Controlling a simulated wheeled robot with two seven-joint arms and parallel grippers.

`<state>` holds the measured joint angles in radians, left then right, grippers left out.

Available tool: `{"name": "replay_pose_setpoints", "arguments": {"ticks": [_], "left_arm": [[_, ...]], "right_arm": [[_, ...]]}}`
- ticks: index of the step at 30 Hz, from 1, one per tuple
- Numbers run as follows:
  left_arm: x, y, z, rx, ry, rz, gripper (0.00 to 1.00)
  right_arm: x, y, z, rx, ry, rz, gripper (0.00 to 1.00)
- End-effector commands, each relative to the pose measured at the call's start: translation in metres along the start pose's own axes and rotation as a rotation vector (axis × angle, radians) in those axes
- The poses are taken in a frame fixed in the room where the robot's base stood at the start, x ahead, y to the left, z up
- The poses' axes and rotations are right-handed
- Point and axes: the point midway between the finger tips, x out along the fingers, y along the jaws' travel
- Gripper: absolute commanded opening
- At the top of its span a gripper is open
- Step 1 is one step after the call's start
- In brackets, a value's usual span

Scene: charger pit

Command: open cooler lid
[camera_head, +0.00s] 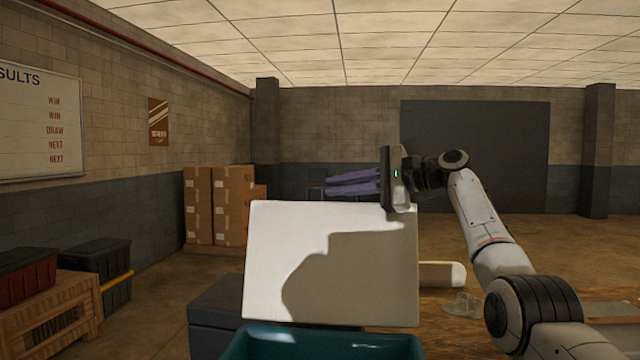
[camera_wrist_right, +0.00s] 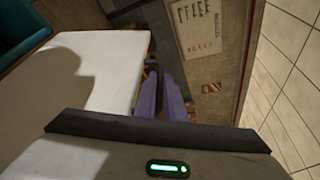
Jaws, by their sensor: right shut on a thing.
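The cooler (camera_head: 320,340) is teal and shows only its upper rim at the bottom of the head view. Its white lid (camera_head: 290,235) stands raised, nearly upright, above the rim. My right gripper (camera_head: 398,205) is at the lid's top right corner and shut on its edge. In the right wrist view the lid (camera_wrist_right: 115,65) stretches away on the left, with a teal part of the cooler (camera_wrist_right: 20,28) at the upper left. The gripper's dark finger (camera_wrist_right: 155,135) crosses the bottom of that view. My left gripper is not in view.
Stacked cardboard boxes (camera_head: 218,205) stand behind on the left. A dark toolbox (camera_head: 95,265) and a red one (camera_head: 25,272) are by a wooden crate (camera_head: 50,315). A dark box (camera_head: 212,310) stands beside the cooler. Purple rolled items (camera_head: 352,184) lie behind the lid.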

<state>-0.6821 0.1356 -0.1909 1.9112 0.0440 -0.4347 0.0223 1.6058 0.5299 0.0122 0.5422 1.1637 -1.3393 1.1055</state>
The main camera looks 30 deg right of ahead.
Motion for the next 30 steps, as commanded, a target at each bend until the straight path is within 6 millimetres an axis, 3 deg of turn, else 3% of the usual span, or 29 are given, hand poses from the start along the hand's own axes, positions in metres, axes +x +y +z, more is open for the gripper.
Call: {"name": "replay_pose_setpoints", "arguments": {"ticks": [1, 16, 17, 20, 30], "left_arm": [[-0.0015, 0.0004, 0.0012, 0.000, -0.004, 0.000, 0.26], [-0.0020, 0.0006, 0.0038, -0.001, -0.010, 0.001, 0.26], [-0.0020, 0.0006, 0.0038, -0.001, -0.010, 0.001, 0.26], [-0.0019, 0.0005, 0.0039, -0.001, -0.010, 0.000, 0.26], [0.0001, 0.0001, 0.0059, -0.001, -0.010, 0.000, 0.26]], "right_arm": [[-0.0059, -0.0097, 0.0022, 0.001, -0.002, -0.018, 0.00], [-0.0106, -0.0100, -0.0024, 0.017, 0.001, -0.017, 0.00], [-0.0106, -0.0100, -0.0023, 0.017, 0.001, -0.017, 0.11], [-0.0106, -0.0098, -0.0026, 0.017, 0.001, -0.016, 0.28], [-0.0120, -0.0038, -0.0061, 0.022, 0.005, -0.005, 0.28]]}}
